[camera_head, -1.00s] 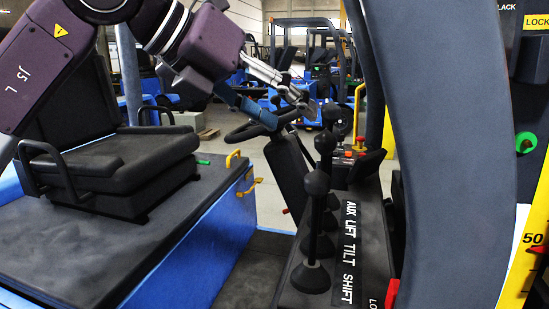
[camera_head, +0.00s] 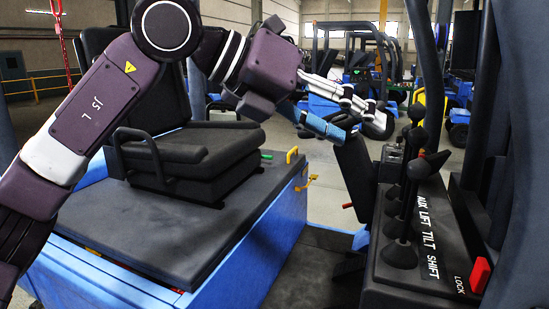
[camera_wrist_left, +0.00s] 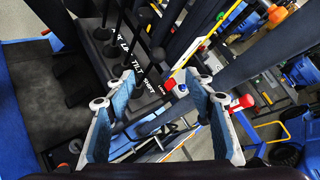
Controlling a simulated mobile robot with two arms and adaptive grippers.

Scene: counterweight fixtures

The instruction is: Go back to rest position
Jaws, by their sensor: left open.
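My left gripper (camera_head: 363,131) is open and empty in the head view, in front of the driver's seat (camera_head: 189,150) and beside the steering column (camera_head: 357,176). Its fingers partly hide the steering wheel. In the left wrist view the two blue-padded fingers of my left gripper (camera_wrist_left: 163,92) stand wide apart with nothing between their pads. The lever console (camera_head: 431,232), marked AUX, LIFT, TILT and SHIFT, lies to the right of and below the gripper. Its black levers (camera_head: 401,250) stand apart from the fingers. My right gripper is not in view.
A red lock switch (camera_head: 481,274) is at the console's front right. A dark post (camera_head: 525,200) stands at the right edge. A blue vehicle body (camera_head: 240,250) with yellow handles (camera_head: 292,155) carries the seat. Other forklifts (camera_head: 345,70) are parked behind.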

